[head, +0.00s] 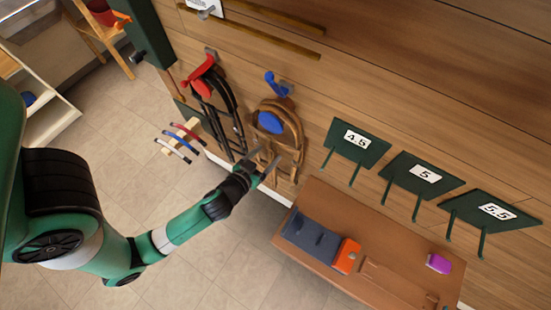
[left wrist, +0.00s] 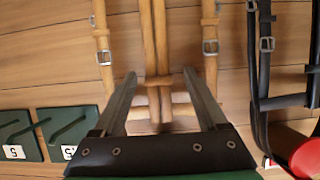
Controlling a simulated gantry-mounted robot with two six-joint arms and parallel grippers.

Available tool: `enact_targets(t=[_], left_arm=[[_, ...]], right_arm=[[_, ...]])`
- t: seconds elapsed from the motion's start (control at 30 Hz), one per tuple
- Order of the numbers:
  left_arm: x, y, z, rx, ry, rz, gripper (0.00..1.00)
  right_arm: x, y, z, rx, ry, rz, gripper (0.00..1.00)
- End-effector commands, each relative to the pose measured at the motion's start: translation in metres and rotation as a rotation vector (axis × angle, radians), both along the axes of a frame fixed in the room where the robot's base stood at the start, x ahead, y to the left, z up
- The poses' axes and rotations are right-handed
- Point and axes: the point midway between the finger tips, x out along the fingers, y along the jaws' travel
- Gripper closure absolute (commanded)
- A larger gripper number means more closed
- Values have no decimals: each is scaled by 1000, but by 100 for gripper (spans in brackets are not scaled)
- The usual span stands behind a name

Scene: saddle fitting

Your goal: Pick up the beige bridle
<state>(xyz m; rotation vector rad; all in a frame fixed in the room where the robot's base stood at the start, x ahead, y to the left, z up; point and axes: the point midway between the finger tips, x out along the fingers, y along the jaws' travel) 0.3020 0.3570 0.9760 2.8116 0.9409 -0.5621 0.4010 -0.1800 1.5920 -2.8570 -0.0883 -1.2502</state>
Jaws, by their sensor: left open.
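The beige bridle (head: 296,130) hangs on the wooden wall from a blue hook (head: 277,88), with a blue rounded piece at its upper part. My left gripper (head: 267,156) is at the lower part of the bridle, open, its fingers pointing to the wall. In the left wrist view the bridle's tan buckled straps (left wrist: 211,35) fill the middle. The open fingers (left wrist: 160,76) point toward the straps, with the two central straps between the fingertips in the picture. I cannot tell whether they touch. My right gripper is out of view.
A black bridle (head: 229,115) hangs from a red hook (head: 200,75) just left of the beige one. Green numbered saddle racks (head: 361,143) are on the wall to the right. A wooden bench (head: 330,202) with several items stands below.

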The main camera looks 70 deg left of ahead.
Motion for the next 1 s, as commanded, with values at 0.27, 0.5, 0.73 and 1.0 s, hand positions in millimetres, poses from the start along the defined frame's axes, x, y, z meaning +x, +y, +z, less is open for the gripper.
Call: enact_targets(t=[0.27, 0.5, 0.73, 1.0], left_arm=[[33, 22, -9, 1, 0, 0, 25], [34, 22, -10, 1, 0, -1, 29], [34, 22, -10, 1, 0, -1, 70], [34, 22, -9, 1, 0, -1, 100]], right_arm=[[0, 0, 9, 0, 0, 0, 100], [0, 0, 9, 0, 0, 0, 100], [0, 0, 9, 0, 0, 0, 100], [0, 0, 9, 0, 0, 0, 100]])
